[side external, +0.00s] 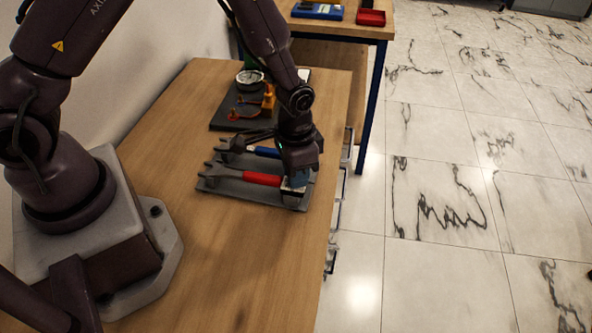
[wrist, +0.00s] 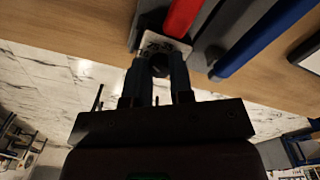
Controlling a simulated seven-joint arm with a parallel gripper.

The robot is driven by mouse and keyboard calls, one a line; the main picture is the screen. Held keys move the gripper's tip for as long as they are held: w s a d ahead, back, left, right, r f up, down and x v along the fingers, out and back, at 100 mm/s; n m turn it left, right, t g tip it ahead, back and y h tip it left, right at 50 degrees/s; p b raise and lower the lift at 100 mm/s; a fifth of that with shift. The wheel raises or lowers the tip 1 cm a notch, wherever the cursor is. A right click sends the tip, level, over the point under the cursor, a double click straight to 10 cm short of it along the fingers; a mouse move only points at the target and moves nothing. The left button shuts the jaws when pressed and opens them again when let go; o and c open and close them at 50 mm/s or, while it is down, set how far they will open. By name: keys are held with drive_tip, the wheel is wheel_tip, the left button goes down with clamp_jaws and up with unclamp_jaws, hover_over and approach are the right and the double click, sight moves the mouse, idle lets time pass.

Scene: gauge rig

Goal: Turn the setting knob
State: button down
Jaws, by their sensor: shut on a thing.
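A dark round setting knob (wrist: 160,66) shows between my fingers in the wrist view, beside a small pale plate (wrist: 168,46) with dark marks. My gripper (wrist: 159,76) is shut on the knob, one finger on each side. The plate is at the near end of a red-handled wrench (wrist: 181,16). In the side view the red handle (side external: 262,179) lies on a grey tray (side external: 240,190), and my gripper (side external: 294,182) points down at its right end. The knob is hidden there by my gripper, and its setting cannot be read.
A blue-handled tool (side external: 266,152) lies parallel just behind the red one. Further back, a black board (side external: 222,117) carries a round gauge (side external: 250,77) and an orange clamp (side external: 268,97). The table's right edge is close to my gripper. The front tabletop (side external: 220,270) is clear.

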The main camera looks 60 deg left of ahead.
drive_tip(key=shift+n, duration=1.9)
drive_tip(key=c, duration=1)
unclamp_jaws()
drive_tip(key=shift+r, duration=0.1)
wheel_tip(320, 180, up, 13)
drive_tip(key=shift+a, duration=0.2)
